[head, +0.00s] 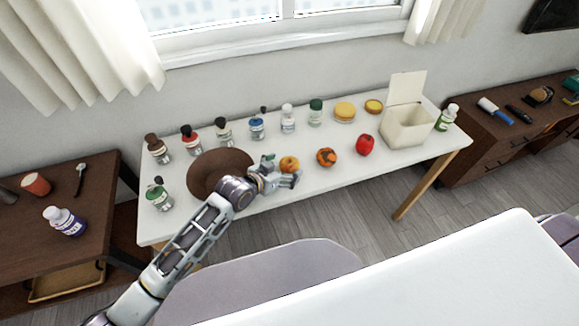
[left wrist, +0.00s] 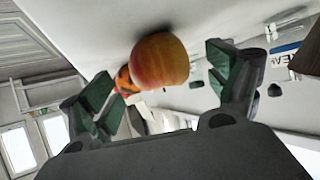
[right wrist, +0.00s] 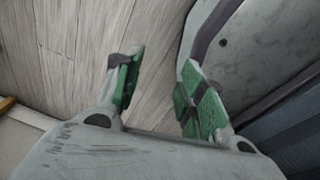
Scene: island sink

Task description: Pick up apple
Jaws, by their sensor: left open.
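A yellow-red apple (head: 289,164) sits on the white table (head: 240,135), near its front edge. My left gripper (head: 283,173) is at the apple from the front left, with its fingers apart. In the left wrist view the apple (left wrist: 160,62) shows between and just beyond the two open green-padded fingers; I cannot tell whether either touches it. My right gripper (right wrist: 160,95) is open and empty above the wooden floor, seen only in the right wrist view.
A dark orange patterned fruit (head: 326,157) and a red fruit (head: 365,145) lie right of the apple. A brown round plate (head: 205,175) is partly behind my left arm. Several bottles line the back. A white open box (head: 405,128) stands at the right.

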